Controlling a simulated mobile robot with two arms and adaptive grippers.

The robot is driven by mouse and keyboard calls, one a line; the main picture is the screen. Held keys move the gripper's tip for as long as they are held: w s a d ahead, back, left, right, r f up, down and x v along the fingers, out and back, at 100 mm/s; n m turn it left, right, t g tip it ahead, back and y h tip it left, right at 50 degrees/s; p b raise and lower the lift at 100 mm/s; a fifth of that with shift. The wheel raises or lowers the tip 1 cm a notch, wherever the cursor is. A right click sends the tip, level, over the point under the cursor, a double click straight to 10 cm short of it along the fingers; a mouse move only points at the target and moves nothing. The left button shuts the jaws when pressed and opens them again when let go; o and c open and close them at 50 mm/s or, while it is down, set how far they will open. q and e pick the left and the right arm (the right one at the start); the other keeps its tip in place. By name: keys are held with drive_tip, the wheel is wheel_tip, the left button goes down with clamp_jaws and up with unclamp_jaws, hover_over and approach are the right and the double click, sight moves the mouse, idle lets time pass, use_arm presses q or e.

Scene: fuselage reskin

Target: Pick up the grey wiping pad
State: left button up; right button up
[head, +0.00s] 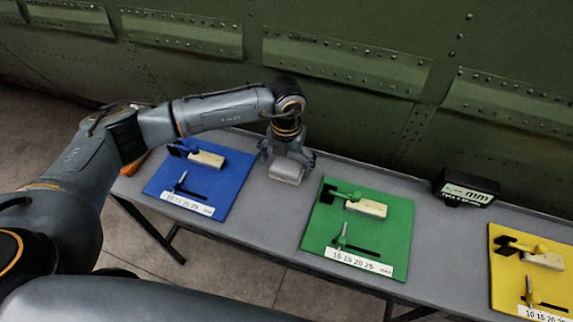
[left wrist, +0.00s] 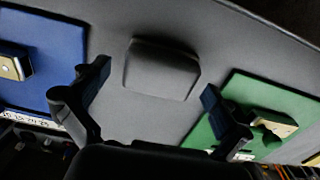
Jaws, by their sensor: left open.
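The grey wiping pad (head: 287,171) lies on the grey table between the blue mat and the green mat. In the left wrist view the pad (left wrist: 161,68) is a rounded grey block just beyond my fingertips, between the two fingers. My left gripper (head: 286,160) points down over the pad in the head view; its fingers (left wrist: 155,82) are spread apart with nothing between them. Whether a fingertip touches the pad cannot be told. My right gripper is not in view.
The table (head: 262,215) holds a blue mat (head: 225,190), a green mat (head: 320,215) and a yellow mat (head: 505,275), each with tools and a light block. A black display box (head: 465,189) stands at the back. The green riveted fuselage wall (head: 340,110) rises behind.

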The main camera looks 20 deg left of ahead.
use_arm(q)
drive_tip(key=shift+f, duration=0.6)
drive_tip(key=c, duration=1.1)
drive_tip(key=shift+r, duration=0.15)
drive_tip(key=shift+r, duration=0.55)
drive_tip(key=s+d+r+b, duration=0.4)
drive_tip(key=s+r+b, duration=0.1)
drive_tip(key=s+r, duration=0.6)
drive_tip(key=shift+s+r, duration=0.4)
drive_tip(key=shift+s, duration=0.85)
